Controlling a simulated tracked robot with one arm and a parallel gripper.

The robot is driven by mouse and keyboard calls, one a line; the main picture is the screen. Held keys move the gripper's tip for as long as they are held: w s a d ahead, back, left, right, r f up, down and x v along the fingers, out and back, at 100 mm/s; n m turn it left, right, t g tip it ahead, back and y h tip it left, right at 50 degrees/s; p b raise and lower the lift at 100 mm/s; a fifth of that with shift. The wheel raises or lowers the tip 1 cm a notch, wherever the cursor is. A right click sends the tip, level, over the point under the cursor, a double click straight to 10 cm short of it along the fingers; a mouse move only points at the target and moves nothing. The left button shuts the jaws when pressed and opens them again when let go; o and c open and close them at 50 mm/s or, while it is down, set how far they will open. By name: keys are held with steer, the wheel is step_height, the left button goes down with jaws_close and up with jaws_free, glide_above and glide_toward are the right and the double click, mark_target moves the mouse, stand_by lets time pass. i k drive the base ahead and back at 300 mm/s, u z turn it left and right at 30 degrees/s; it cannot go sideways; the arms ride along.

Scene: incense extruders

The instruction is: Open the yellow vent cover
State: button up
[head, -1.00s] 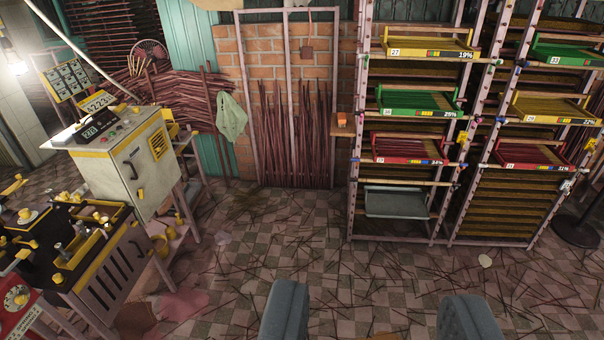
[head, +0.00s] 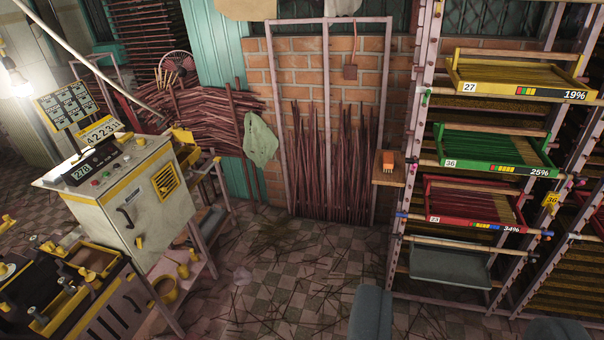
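The yellow vent cover (head: 166,178) is a small slatted square on the side of the grey-white control cabinet (head: 135,208), left of centre in the head view. It looks closed and flat against the panel. A dark handle sits on the same panel to its left. My gripper (head: 462,328) shows only as two blue-grey fingertips at the bottom edge, right of centre. The fingers are wide apart with nothing between them. They are well to the right of the cabinet and nearer to me, far from the vent cover.
A black-topped machine with yellow trays (head: 85,270) stands in front of the cabinet at lower left. A tall rack (head: 411,190) with yellow, green and red trays stands at right. The tiled floor (head: 290,262) between them is mostly clear, with scattered sticks.

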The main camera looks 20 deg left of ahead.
mark_target(164, 189)
steer(key=z, duration=0.05)
steer(key=i, duration=1.05)
steer(key=u, duration=1.3)
steer(key=i, duration=1.8)
steer(key=z, duration=0.45)
